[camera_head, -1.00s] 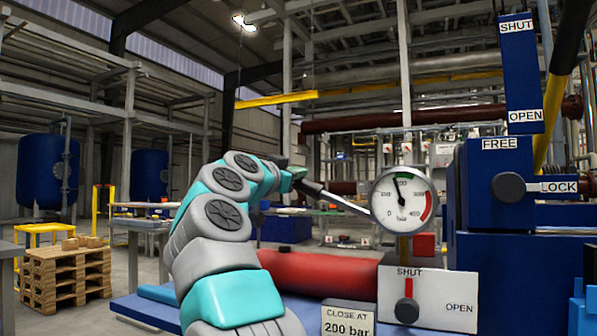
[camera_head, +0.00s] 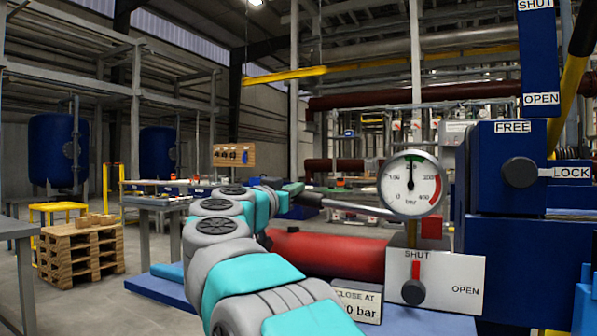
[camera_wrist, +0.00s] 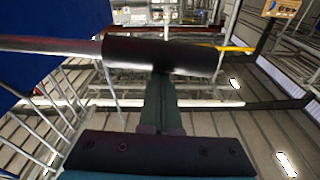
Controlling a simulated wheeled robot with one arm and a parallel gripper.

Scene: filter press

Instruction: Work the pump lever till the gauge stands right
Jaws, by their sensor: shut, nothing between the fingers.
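The pump lever (camera_head: 348,206) is a pale rod with a black grip, sloping gently down to the right toward the pump. The grip (camera_wrist: 165,56) crosses the wrist view. My gripper (camera_head: 284,189) is at the grip end of the lever. Its fingers (camera_wrist: 161,105) are shut with nothing between them; their tips meet the grip's edge, and I cannot tell whether they touch it. The round gauge (camera_head: 411,185) has its needle almost straight up, at the green mark. A sign (camera_head: 357,300) reads "CLOSE AT", its number partly covered by my arm.
The valve knob (camera_head: 414,291) has its red pointer up at SHUT. A red cylinder (camera_head: 330,255) lies behind my arm. The FREE/LOCK knob (camera_head: 520,172) is on the blue press at the right. A pallet stack (camera_head: 80,250) stands far left, with open floor before it.

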